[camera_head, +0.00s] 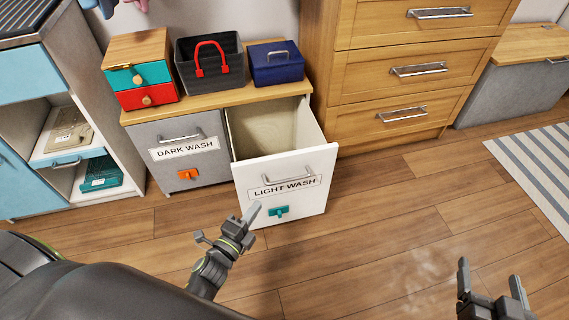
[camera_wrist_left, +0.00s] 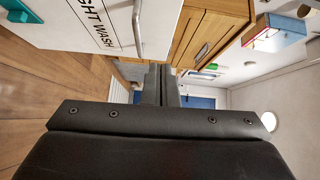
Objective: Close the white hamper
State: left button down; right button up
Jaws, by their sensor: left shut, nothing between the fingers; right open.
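The white hamper (camera_head: 300,203) is labelled LIGHT WASH and stands tipped open from the cabinet, with its pale inside showing. It has a metal bar handle (camera_head: 288,178) and a teal tag on its front. Its front also shows in the left wrist view (camera_wrist_left: 109,21) at the upper left. My left gripper (camera_head: 252,211) is shut and empty, just in front of the hamper's lower left part in the head view; I cannot tell whether it touches. It also shows in the left wrist view (camera_wrist_left: 160,72). My right gripper (camera_head: 489,275) is open and empty, at the lower right, away from the hamper.
The grey DARK WASH hamper (camera_head: 180,160) beside it is shut. A small drawer box (camera_head: 140,72), a black basket (camera_head: 208,72) and a blue box (camera_head: 276,66) stand on the cabinet top. A wooden drawer unit (camera_head: 400,75) stands to the right. The wooden floor in front is clear.

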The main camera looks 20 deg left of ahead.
pick_arm(q)
jog(key=w, duration=0.1)
jog(key=b, duration=0.2)
send_near(279, 163)
jog(key=w+d, duration=0.3)
jog(key=shift+w+a+f+m, duration=0.1)
jog(key=shift+w+a+m, duration=0.05)
jog(key=shift+w+a, duration=0.3)
jog(key=shift+w+a+m, duration=0.15)
jog(key=shift+w+a, duration=0.1)
jog(key=shift+w, duration=0.35)
jog(key=shift+w+a, duration=0.25)
jog(key=shift+w, duration=0.15)
pick_arm(e)
notch_tip(279, 163, up, 15)
jog(key=s+a+n+t, duration=0.1)
jog(key=n+t, duration=0.1)
jog(key=t, duration=0.8)
pick_arm(q)
jog(key=shift+w+a, duration=0.1)
pick_arm(e)
jog(key=shift+s+r+y, duration=0.1)
jog(key=shift+y, duration=0.2)
